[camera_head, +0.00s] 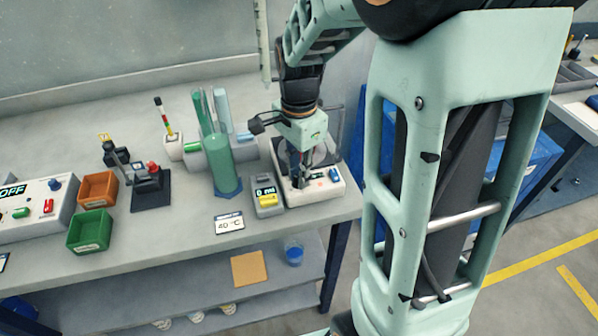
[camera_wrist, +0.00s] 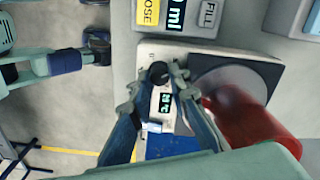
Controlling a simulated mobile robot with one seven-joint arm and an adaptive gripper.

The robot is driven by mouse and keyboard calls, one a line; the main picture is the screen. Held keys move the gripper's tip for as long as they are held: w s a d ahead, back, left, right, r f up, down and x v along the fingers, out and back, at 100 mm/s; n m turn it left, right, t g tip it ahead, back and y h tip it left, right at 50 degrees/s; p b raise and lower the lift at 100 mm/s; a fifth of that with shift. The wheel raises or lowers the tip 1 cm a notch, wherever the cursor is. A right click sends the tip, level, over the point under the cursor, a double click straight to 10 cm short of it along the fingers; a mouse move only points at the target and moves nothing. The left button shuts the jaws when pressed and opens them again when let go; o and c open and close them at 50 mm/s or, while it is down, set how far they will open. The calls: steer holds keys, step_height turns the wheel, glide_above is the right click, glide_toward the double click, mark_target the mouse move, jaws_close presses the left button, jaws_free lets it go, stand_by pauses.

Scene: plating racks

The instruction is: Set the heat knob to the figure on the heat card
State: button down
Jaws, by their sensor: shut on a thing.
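The heat card (camera_head: 229,224) lies flat near the bench's front edge and reads 40 °C. The hotplate unit (camera_head: 325,191) is a white box at the bench's right end, under my gripper (camera_head: 301,172). In the wrist view the black heat knob (camera_wrist: 158,73) sits on the unit's panel, between the fingers of my gripper (camera_wrist: 156,80), which is shut on it. A small dark display (camera_wrist: 165,103) beside the knob shows green figures, turned sideways and too small to read surely. In the head view my gripper hides the knob.
A red see-through vessel (camera_wrist: 250,120) stands by the dark plate, close to my fingers. A grey dosing box (camera_head: 267,197) with a yellow button sits left of the unit. A tall green cylinder (camera_head: 222,165) stands further left. Bare bench surrounds the card.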

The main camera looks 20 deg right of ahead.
steer(key=c, duration=1.8)
jaws_free()
steer(key=shift+r, duration=4.05)
